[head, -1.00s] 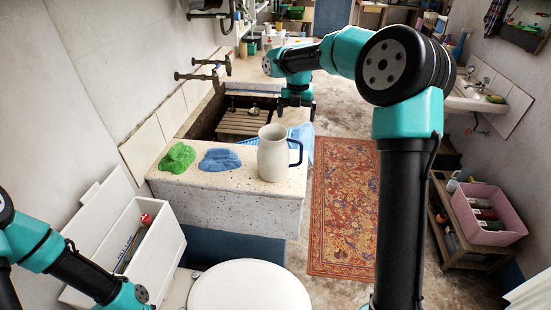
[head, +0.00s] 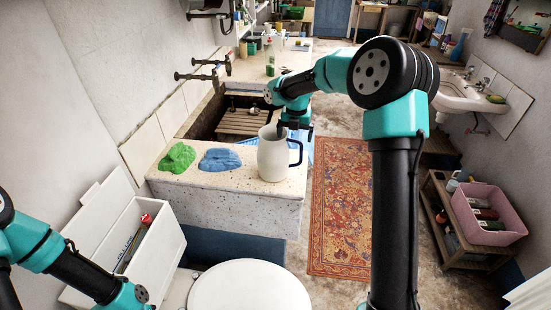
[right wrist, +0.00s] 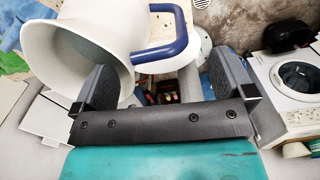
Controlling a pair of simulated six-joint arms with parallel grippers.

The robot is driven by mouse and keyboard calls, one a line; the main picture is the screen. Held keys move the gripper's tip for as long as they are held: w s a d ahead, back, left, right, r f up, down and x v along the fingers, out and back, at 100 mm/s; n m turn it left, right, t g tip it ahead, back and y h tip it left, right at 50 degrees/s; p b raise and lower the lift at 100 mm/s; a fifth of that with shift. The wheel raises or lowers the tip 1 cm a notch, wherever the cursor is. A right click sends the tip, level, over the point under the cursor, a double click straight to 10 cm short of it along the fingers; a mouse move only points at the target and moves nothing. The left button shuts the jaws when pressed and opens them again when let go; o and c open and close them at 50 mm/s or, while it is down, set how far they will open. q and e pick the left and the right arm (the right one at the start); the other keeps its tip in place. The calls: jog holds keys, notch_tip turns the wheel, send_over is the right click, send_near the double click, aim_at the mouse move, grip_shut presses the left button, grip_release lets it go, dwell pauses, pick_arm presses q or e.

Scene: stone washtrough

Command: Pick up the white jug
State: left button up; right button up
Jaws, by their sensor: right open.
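The white jug (head: 272,158) stands upright on the near end of the speckled stone trough (head: 228,207). Its dark blue handle (head: 297,152) points right. My right gripper (head: 294,130) is just behind the jug's rim and handle in the head view, partly hidden by the jug. In the right wrist view the jug (right wrist: 65,45) fills the upper left, and its blue handle (right wrist: 165,40) lies across the space between the two open fingers (right wrist: 163,85). Whether a finger touches the jug, I cannot tell. My left arm shows at lower left, but its gripper is out of view.
A green cloth (head: 177,157) and a blue cloth (head: 220,159) lie left of the jug on the ledge. The basin behind holds a wooden slatted rack (head: 240,122). A round white lid (head: 248,289) is in front. A patterned rug (head: 340,205) lies to the right.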

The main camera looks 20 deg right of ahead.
aim_at(280, 155)
jog(key=shift+w+f, duration=0.15)
jog(key=shift+f, duration=2.1)
jog(key=shift+c, duration=0.5)
grip_shut()
jog(key=shift+r, duration=0.15)
